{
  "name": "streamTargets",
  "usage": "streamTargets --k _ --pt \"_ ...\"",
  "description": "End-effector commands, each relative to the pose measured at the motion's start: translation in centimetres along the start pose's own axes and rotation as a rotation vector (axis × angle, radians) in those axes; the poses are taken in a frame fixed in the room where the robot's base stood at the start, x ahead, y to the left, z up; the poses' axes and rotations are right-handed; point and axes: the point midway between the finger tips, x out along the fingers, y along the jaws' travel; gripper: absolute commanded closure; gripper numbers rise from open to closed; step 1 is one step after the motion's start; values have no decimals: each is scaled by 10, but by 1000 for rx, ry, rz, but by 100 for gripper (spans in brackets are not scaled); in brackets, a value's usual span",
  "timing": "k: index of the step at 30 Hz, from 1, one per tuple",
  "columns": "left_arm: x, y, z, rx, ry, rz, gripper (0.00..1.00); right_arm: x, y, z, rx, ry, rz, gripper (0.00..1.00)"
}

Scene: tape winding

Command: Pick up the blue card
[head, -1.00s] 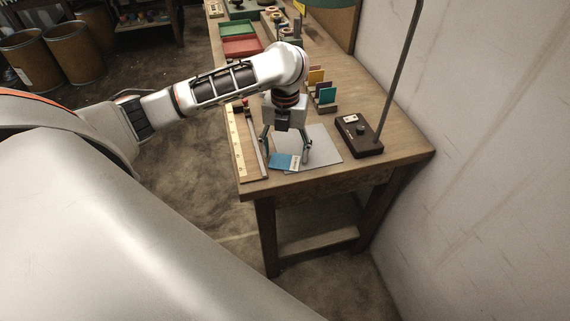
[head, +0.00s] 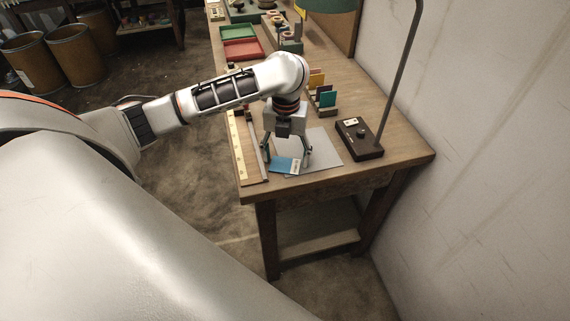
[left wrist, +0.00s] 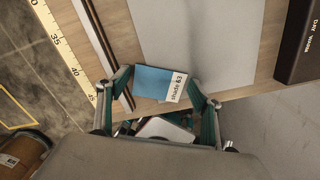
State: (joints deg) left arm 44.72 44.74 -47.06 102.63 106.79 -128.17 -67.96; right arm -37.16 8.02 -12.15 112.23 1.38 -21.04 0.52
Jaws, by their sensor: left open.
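The blue card (head: 281,165) lies flat near the front edge of the workbench, partly on a grey sheet (head: 322,150). It has a white label strip, which reads "shade 63" in the left wrist view (left wrist: 153,82). My left gripper (head: 286,160) is open and points down over the card. In the left wrist view its fingers (left wrist: 160,88) stand on either side of the card, apart from each other. I cannot tell the exact height of the fingertips above the bench. My right gripper is not in view.
A yellow ruler (head: 240,150) lies along the bench's left edge. A dark lamp base (head: 359,139) stands right of the sheet. Coloured cards stand in a rack (head: 325,109) behind the gripper. Green and red trays (head: 242,48) are farther back. A wall closes the right side.

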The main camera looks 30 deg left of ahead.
Motion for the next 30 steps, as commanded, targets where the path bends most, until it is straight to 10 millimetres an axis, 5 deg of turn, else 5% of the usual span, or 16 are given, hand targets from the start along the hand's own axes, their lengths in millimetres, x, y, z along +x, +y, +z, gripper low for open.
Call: streamTargets --k 14,17,30 --pt "2 0 0 1 0 0 35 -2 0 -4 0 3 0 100" --pt "2 0 0 1 0 0 52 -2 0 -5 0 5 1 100" --pt "3 1 0 1 1 3 54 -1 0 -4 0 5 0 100"
